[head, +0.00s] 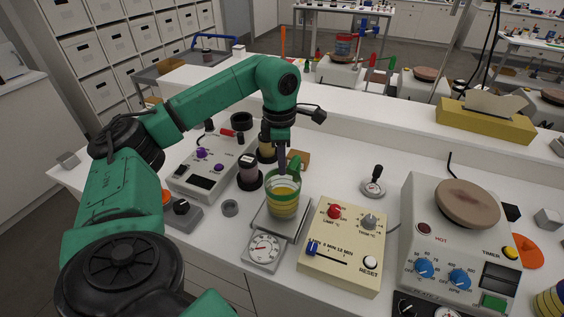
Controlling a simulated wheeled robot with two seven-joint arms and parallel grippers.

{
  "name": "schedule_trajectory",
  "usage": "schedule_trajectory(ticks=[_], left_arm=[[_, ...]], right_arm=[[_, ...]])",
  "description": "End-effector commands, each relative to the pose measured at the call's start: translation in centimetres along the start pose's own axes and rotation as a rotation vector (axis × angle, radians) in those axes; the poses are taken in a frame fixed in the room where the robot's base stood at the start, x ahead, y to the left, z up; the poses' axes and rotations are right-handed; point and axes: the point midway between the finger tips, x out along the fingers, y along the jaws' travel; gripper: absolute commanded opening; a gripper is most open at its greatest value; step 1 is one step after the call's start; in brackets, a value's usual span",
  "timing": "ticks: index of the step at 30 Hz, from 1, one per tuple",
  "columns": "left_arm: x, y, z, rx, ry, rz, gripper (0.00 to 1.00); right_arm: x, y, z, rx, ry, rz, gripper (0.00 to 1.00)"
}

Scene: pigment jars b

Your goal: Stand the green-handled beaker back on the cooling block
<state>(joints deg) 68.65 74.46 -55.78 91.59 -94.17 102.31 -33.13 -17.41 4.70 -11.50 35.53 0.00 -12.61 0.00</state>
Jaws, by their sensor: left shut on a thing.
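The green-handled beaker (284,205) is clear with a green band and yellow contents. It appears upright over the grey plate (262,222) of a dial scale; I cannot tell whether its base touches the plate. Its green handle (296,162) is at the back of the rim. My left gripper (288,160) comes down from above and is shut on the handle, with its fingertips partly hidden. I cannot make out for sure which thing is the cooling block. My right gripper is not in view.
A cream control box (343,250) stands close right of the beaker, and a hot plate device (468,205) stands farther right. Dark-based jars (249,172) and a grey switch box (205,172) are to the left.

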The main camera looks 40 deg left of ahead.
Motion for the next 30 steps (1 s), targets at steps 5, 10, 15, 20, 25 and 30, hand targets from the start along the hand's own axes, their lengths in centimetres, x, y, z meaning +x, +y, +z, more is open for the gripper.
schedule_trajectory(ticks=[5, 10, 15, 20, 25, 30], left_arm=[[0.4, 0.01, 0.0, 0.0, -0.001, 0.0, 0.0], [0.74, 0.0, -0.02, 0.0, -0.001, 0.0, 0.0], [1.08, 0.01, -0.03, 0.0, -0.001, 0.0, 0.0], [0.97, 0.01, -0.03, 0.0, 0.0, 0.0, 0.41], [0.98, 0.01, -0.03, 0.0, 0.0, 0.0, 0.41], [0.49, 0.05, 0.01, 0.0, -0.001, 0.001, 0.41]], right_arm=[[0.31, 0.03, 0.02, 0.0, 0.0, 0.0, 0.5], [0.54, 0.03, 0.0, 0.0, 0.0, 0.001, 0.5], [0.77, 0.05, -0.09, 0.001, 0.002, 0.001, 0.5], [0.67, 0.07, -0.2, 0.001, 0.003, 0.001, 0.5], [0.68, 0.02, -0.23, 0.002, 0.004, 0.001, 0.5], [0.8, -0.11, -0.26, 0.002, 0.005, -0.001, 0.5]])
